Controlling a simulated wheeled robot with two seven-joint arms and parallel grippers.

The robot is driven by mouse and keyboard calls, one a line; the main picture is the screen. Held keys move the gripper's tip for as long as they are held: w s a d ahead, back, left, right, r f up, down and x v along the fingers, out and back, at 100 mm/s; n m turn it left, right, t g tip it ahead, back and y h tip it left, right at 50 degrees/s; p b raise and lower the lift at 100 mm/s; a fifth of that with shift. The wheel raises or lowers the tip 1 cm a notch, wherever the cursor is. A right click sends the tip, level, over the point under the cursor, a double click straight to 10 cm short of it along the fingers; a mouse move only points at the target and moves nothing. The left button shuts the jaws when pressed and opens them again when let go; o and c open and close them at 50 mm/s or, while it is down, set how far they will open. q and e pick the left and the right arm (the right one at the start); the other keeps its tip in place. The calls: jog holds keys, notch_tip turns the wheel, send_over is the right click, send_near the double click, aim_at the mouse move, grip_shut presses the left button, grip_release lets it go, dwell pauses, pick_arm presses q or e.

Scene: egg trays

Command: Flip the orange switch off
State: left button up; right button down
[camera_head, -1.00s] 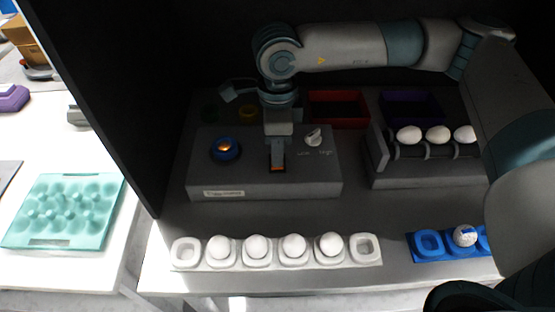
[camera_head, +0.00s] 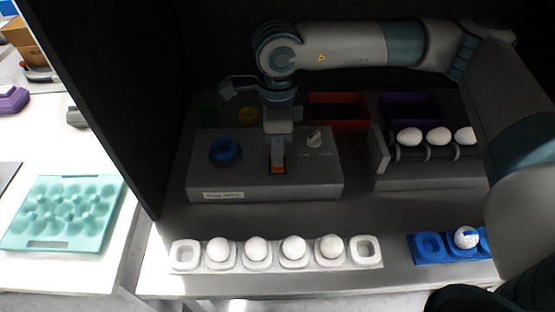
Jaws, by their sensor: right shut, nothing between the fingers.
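The orange switch (camera_head: 278,170) sits on the top of a grey control box (camera_head: 320,180), toward its front edge. My right gripper (camera_head: 277,160) points down at it, fingers shut with nothing between them, its tips at or just above the switch. The fingers cover part of the switch, and I cannot tell whether they touch it. A blue round fixture (camera_head: 224,151) on the box, left of the gripper, is dark in its centre. A white knob (camera_head: 314,138) is on the right of the box. My left gripper is not in view.
A white egg tray (camera_head: 368,264) with several eggs lies in front of the box. A blue tray (camera_head: 428,258) with a marked egg is at the right. Eggs rest on a roller stand (camera_head: 385,176). Red (camera_head: 338,122) and purple bins stand behind. A dark wall is left.

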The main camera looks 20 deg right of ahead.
jog(key=shift+r+p, duration=0.6)
jog(key=shift+r, duration=2.3)
